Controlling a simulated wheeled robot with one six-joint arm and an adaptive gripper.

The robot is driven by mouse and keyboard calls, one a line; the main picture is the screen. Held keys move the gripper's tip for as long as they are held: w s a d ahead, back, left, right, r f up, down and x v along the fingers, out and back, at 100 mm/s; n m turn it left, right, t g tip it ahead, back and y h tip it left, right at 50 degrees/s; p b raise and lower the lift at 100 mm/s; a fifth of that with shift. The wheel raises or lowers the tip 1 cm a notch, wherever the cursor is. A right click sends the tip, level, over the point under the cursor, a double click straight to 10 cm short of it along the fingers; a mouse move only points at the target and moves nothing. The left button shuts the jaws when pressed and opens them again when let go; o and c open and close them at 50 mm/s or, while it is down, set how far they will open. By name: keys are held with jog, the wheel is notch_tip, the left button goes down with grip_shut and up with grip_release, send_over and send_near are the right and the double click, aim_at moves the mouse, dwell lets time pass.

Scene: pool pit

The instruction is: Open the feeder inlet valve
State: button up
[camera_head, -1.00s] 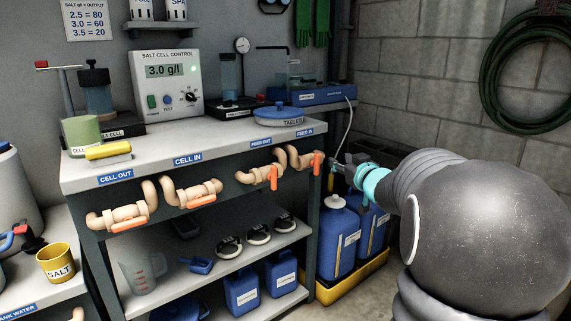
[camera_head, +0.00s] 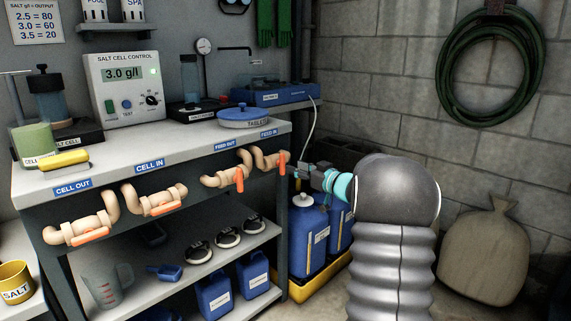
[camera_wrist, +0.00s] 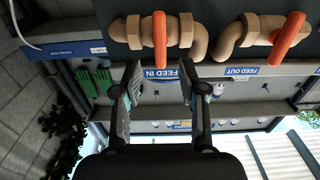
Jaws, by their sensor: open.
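The feeder inlet valve is the pipe valve under the FEED IN label (camera_head: 268,134), at the right end of the bench front. Its orange handle (camera_head: 282,162) stands across the pipe; it also shows upright in the upside-down wrist view (camera_wrist: 159,40). My gripper (camera_head: 298,172) is open and empty, just right of this handle in the head view. In the wrist view my gripper's fingertips (camera_wrist: 158,72) are spread either side of the handle's line, with the handle beyond them and no contact visible.
The FEED OUT handle (camera_head: 239,178) is close by, also across its pipe. The CELL IN handle (camera_head: 160,208) and CELL OUT handle (camera_head: 90,235) lie along their pipes. Blue jugs (camera_head: 308,235) stand in a yellow tray (camera_head: 312,286) below my gripper.

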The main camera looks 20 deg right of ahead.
aim_at(284, 163)
jog(key=x, duration=0.6)
grip_shut()
